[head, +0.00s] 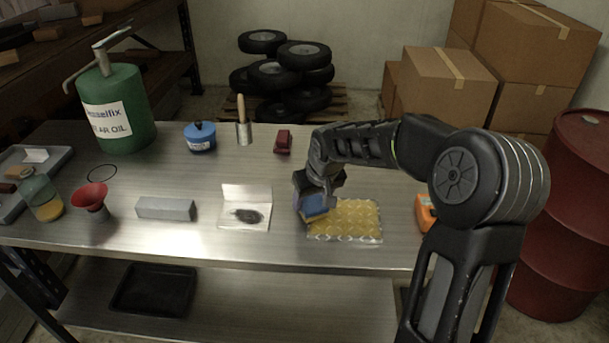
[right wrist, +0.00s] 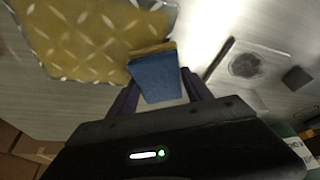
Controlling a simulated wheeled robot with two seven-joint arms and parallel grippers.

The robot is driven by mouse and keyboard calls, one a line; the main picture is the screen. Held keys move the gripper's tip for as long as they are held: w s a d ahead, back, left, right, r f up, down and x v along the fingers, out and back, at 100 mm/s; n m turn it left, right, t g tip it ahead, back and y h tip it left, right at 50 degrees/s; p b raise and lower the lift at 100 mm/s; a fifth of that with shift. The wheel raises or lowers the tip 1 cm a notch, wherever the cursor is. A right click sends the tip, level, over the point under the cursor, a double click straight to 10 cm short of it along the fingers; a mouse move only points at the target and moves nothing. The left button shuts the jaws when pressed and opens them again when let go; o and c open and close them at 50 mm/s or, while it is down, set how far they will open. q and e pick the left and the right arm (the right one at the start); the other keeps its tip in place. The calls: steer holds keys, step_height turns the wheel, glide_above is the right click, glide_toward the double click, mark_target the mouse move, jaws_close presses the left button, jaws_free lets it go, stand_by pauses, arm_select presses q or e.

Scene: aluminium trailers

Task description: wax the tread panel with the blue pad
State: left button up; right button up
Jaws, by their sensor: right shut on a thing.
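The tread panel (head: 345,221) lies flat on the metal bench, a yellowish plate with a raised light pattern; it also shows at the upper left of the right wrist view (right wrist: 80,35). My right gripper (head: 318,198) is shut on the blue pad (head: 313,207), at the panel's left edge. In the right wrist view the blue pad (right wrist: 156,77) sits between the fingers, with a yellowish strip along its far edge. I cannot tell whether the pad touches the panel. My left gripper is in neither view.
An open white packet with a dark patch (head: 246,207) and a grey block (head: 166,209) lie left of the panel. An orange object (head: 425,213) is to its right, partly behind my arm.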

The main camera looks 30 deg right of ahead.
steer(key=r, duration=0.1)
steer(key=r+p, duration=0.1)
steer(key=r, duration=0.1)
steer(key=shift+s+d+r, duration=0.15)
steer(key=shift+d+r, duration=0.15)
steer(key=shift+r, duration=0.1)
steer(key=shift+a+r+p, duration=0.15)
steer(key=shift+r+p, duration=0.55)
steer(key=shift+p, duration=0.05)
steer(key=shift+r+p, duration=0.75)
steer(key=shift+r, duration=0.5)
steer(key=shift+f, duration=0.2)
